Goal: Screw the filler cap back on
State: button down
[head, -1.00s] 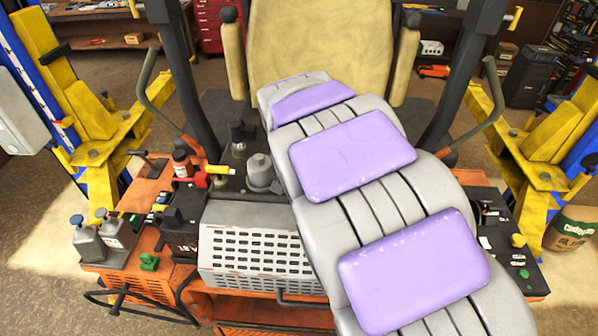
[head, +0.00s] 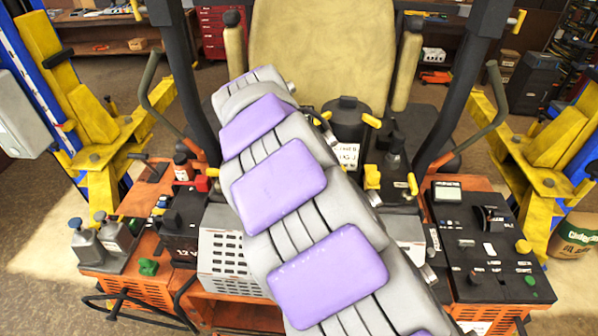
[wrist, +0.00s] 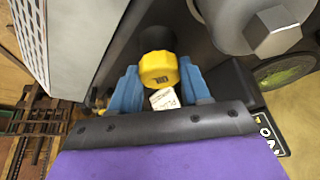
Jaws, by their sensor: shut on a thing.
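In the wrist view a yellow cap (wrist: 158,70) with a small dark label sits between the two blue fingers of my gripper (wrist: 161,80). The fingers are shut on its sides. A black round part (wrist: 157,38) shows right behind the cap. I cannot tell whether the cap touches it or is threaded on it. In the head view my grey and purple arm hides the gripper and the cap.
A large grey hex bolt head (wrist: 275,32) is close on the right in the wrist view. The mower's perforated grey cover (head: 228,255), black control console (head: 488,245) and black canister (head: 347,118) flank my arm. Yellow lift posts (head: 95,155) stand outside.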

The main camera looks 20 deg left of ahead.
jog(key=shift+f+m+g, duration=0.2)
jog(key=shift+m+g, duration=0.1)
jog(key=shift+m, duration=0.4)
jog(key=m+g+h+p, duration=0.1)
jog(key=m, duration=0.2)
jog(key=shift+a+m, duration=0.1)
jog(key=shift+m, duration=0.2)
jog(key=shift+w+a+m+h, duration=0.1)
jog(key=shift+m+h, duration=0.2)
jog(key=shift+m, duration=0.2)
jog(key=shift+m+g+p, duration=0.4)
jog(key=shift+m+g, duration=0.1)
jog(key=shift+m, duration=0.4)
